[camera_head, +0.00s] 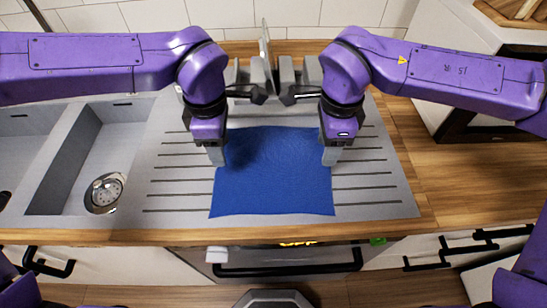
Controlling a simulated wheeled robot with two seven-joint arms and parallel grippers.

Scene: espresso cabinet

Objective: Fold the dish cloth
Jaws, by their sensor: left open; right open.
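The blue dish cloth (272,178) lies spread out flat on the grey ribbed drainboard, roughly square. My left gripper (217,158) points down at the cloth's left edge, toward its far part. My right gripper (330,158) points down at the cloth's right edge, at about the same depth. Both grippers are open. Their fingertips are right by the cloth's edges; I cannot tell whether they touch it. The far corners of the cloth lie close to the grippers and are partly hidden.
The grey drainboard (375,188) has free room on both sides of the cloth. The sink basin (75,170) with a round drain (104,193) is at the left. A grey rack-like object (265,70) stands behind the cloth. A wooden counter (465,170) extends right.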

